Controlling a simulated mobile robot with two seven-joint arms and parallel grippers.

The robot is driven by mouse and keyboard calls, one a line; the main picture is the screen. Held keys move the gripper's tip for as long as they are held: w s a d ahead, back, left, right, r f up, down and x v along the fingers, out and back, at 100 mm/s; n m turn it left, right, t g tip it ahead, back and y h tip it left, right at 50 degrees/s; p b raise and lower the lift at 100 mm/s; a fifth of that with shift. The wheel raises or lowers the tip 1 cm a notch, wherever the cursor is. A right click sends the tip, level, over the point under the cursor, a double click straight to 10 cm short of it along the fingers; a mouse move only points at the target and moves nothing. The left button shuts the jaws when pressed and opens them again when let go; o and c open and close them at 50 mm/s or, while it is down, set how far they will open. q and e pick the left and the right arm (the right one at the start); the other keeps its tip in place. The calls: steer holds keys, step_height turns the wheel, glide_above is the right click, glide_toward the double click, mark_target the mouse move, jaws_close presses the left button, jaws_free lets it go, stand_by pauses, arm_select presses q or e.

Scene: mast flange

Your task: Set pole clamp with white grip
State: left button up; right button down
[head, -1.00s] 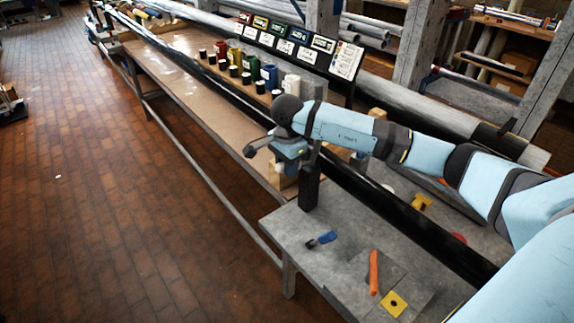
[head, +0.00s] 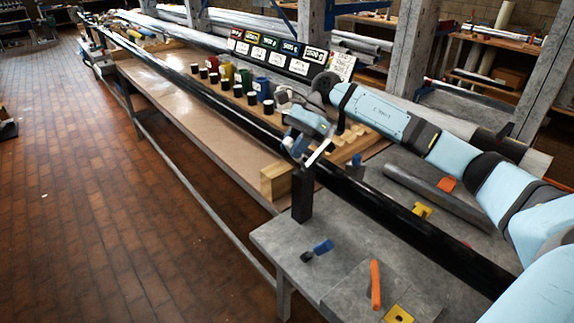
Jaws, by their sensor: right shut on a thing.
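My right gripper (head: 303,143) hangs over the long black pole (head: 395,212), close to the top of a dark upright post (head: 302,195). It is shut on a thin white grip (head: 319,152), which slants down from its fingers toward the pole. The rest of the clamp is small and partly hidden by the gripper; I cannot tell whether it touches the pole. A blue and black piece (head: 318,250) lies on the grey bench (head: 275,235), with an orange bar (head: 375,283) to its right. My left gripper is not in view.
A wooden block (head: 274,183) stands left of the post. Several coloured pots with dark cylinders and label cards (head: 283,53) line the board behind the pole. Yellow pieces (head: 422,210) and a grey tube (head: 438,192) lie right of the pole. The brick floor (head: 130,220) is clear.

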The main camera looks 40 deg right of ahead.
steer(key=shift+w+d+y+b, duration=0.1)
steer(key=shift+d+y+b, duration=0.75)
steer(key=shift+b, duration=0.2)
steer(key=d+y+b, duration=0.1)
steer(key=y+b, duration=0.1)
steer(key=shift+d+r+b, duration=0.25)
steer(key=shift+d+b, duration=0.1)
steer(key=shift+d+y+b, duration=0.2)
steer(key=shift+y+b, duration=0.15)
steer(key=shift+y, duration=0.1)
steer(key=shift+w+d+r+y+b, duration=0.1)
steer(key=shift+d+y+b, duration=0.2)
steer(key=shift+d+b, duration=0.1)
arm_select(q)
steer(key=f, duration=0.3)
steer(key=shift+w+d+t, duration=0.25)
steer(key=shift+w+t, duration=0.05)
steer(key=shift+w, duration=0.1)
arm_select(e)
steer(key=shift+d+r+y, duration=0.1)
steer(key=shift+d+y, duration=0.05)
steer(key=shift+y, duration=0.15)
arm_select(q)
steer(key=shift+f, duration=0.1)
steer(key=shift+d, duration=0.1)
arm_select(e)
steer(key=c, duration=0.9)
jaws_free()
steer(key=shift+r, duration=0.1)
